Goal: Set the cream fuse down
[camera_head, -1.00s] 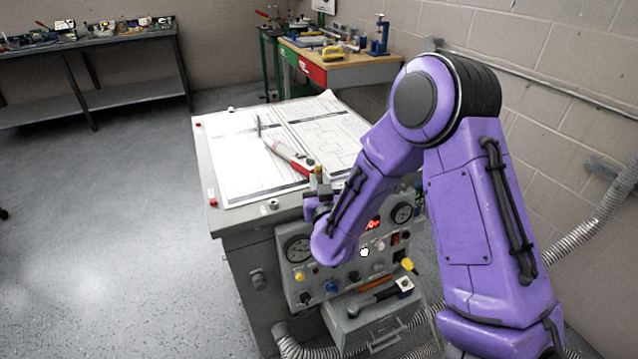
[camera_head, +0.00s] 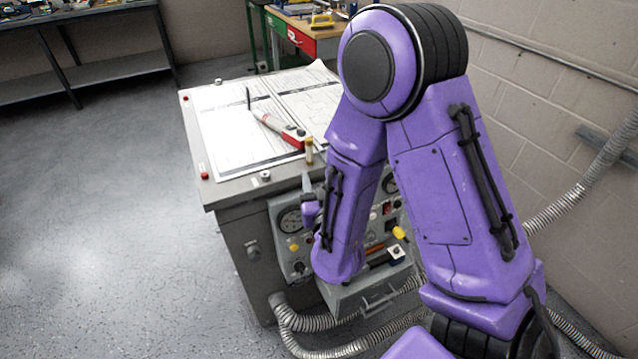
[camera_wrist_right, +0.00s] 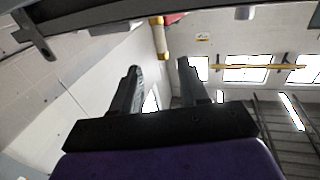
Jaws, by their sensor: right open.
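The cream fuse (camera_head: 309,151), a small cylinder with yellowish ends, stands upright on the top of the grey console (camera_head: 240,190), near its front edge and beside the red-and-white tool. In the right wrist view the fuse (camera_wrist_right: 160,38) shows beyond the fingertips, apart from them. My right gripper (camera_head: 306,184) is at the console's front edge, just below the fuse, and partly hidden by my arm. In the wrist view its two fingers (camera_wrist_right: 158,68) are spread with nothing between them. My left gripper is not in view.
Paper sheets (camera_head: 235,130) and a red-and-white tool (camera_head: 280,129) lie on the console top. The front panel has gauges (camera_head: 290,220) and knobs, partly behind my right arm. A grey tray (camera_head: 375,290) juts out below. Ribbed hoses (camera_head: 320,350) run along the floor. Floor at left is clear.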

